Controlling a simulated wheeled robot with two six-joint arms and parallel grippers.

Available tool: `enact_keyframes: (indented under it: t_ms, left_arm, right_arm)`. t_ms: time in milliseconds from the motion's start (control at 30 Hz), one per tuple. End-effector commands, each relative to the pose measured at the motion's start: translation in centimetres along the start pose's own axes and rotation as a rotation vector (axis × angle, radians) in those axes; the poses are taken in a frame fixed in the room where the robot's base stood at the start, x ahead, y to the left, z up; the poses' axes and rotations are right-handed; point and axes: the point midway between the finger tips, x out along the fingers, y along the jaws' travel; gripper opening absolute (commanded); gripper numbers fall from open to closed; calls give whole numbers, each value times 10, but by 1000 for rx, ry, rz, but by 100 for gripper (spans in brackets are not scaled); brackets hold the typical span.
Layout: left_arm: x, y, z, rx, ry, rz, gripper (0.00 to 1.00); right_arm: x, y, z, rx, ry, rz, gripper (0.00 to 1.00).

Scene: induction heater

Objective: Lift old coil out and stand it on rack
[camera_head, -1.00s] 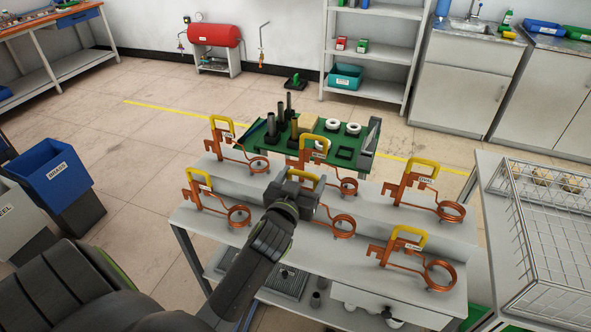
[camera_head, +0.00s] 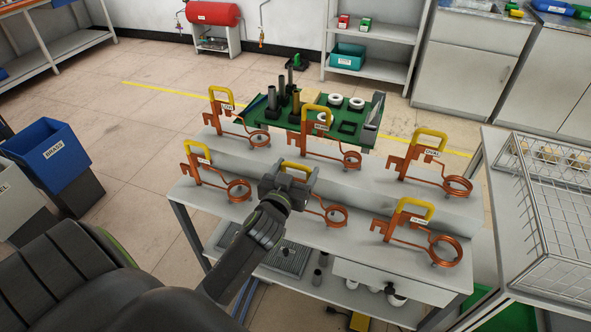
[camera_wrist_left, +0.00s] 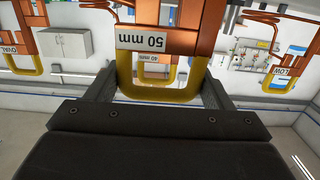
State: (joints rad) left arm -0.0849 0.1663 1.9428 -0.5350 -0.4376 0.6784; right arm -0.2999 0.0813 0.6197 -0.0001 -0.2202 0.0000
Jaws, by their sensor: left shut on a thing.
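My left gripper (camera_head: 287,180) is shut on the yellow handle of a copper coil (camera_head: 336,215), over the middle of the rack's front tier. Its "50 mm" label (camera_wrist_left: 142,41) and yellow handle (camera_wrist_left: 160,95) show between the fingers in the left wrist view. The coil looks upright, with its ring low near the tier; I cannot tell whether it touches. The gripper hides much of its left part. The white two-tier rack (camera_head: 270,203) carries other coils. My right gripper is not in view.
On the front tier a coil (camera_head: 238,190) stands to the left and another (camera_head: 446,250) to the right. Several coils stand on the tier behind, including one labelled "OVAL" (camera_head: 456,186). A green tray (camera_head: 345,137) lies behind them. A wire basket (camera_head: 550,210) stands at right.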

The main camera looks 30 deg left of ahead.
Motion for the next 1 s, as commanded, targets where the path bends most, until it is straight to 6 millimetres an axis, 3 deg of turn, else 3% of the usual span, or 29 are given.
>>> enact_keyframes:
  t_ms: [400, 433, 600, 867, 1000]
  left_arm:
    - [0, 0, 7, -1, 2, 1, 9]
    - [0, 0, 7, -1, 2, 1, 77]
    - [0, 0, 7, -1, 1, 1, 99]
    - [-1, 0, 9, 0, -2, 0, 100]
    - [-12, 0, 10, -2, -3, 0, 100]
  right_arm:
    - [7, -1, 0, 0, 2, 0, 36]
    - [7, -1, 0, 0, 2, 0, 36]
    - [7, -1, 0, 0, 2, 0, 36]
    - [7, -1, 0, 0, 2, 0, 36]
    - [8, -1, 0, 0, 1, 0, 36]
